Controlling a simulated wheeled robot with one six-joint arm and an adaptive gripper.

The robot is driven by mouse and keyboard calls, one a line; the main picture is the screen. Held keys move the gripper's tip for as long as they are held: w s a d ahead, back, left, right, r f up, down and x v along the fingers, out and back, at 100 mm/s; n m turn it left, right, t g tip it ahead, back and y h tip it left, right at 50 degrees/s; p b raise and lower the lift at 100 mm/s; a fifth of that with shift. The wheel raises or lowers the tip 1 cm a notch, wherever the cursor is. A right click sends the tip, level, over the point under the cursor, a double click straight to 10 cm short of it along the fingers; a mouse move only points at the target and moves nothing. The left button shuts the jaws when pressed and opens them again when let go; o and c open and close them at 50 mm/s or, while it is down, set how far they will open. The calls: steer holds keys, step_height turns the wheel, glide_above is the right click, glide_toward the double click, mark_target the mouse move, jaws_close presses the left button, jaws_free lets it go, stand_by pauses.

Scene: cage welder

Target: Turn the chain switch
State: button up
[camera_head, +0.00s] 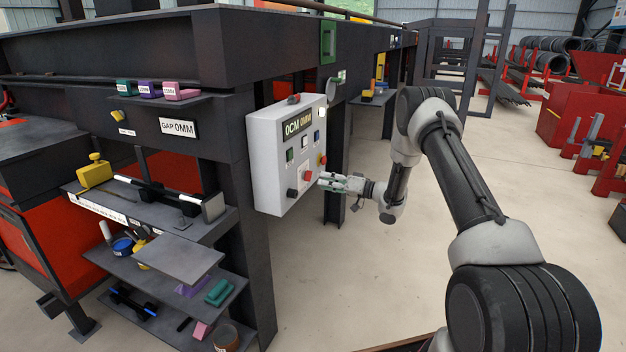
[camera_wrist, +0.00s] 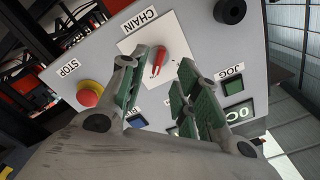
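The chain switch (camera_wrist: 159,62) is a small red knob on a white plate (camera_wrist: 138,38) labelled CHAIN. In the wrist view it shows between the fingertips of my gripper (camera_wrist: 168,60), closest to the left one. My gripper is open, with green-padded fingers apart. I cannot tell whether a finger touches the knob. In the head view my gripper (camera_head: 327,181) is just right of the grey-white control box (camera_head: 265,165). The red switch (camera_head: 307,175) shows there on the box's front, left of the fingertips.
The box also carries a red-and-yellow STOP button (camera_wrist: 88,95), a green JOG button (camera_wrist: 234,86) and a black knob (camera_wrist: 230,11). Shelves with coloured blocks and tools (camera_head: 165,270) stand left of the box. Open floor (camera_head: 350,280) lies below my arm.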

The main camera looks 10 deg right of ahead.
mark_target(308, 176)
steer(key=x, duration=0.5)
steer(key=shift+w+a, duration=0.25)
steer(key=shift+a, duration=0.05)
jaws_close()
